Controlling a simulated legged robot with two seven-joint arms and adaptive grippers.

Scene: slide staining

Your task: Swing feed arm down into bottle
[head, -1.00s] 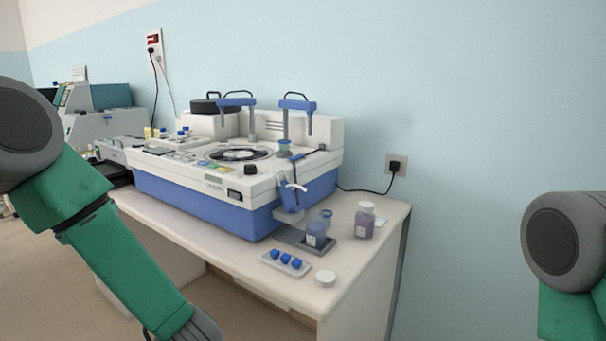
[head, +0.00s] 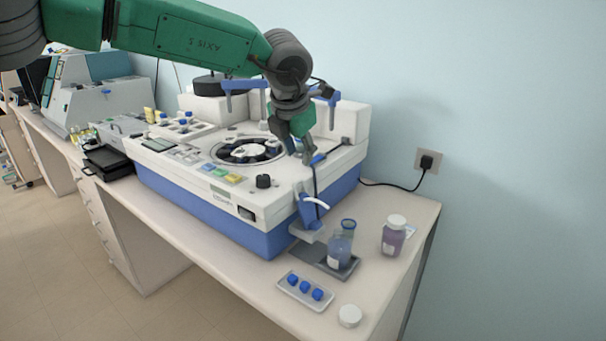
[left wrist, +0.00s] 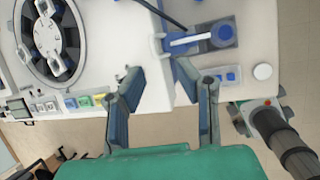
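My left gripper (head: 300,155) hangs over the front right of the white and blue staining machine, just above the feed arm. In the left wrist view, its two dark fingers (left wrist: 157,73) stand apart with nothing between them. The feed arm (head: 308,212) is a blue piece with a white spout and a dark upright tube at the machine's right corner. It also shows in the left wrist view (left wrist: 190,40), beyond the fingertips. The open bottle (head: 340,249), with bluish contents, stands below and right of it.
The bottle stands on a grey tray (head: 316,257). A capped purple bottle (head: 393,236) is to its right. A small tray with blue caps (head: 286,285) and a white lid (head: 350,316) lie in front. Blue posts rise behind the gripper.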

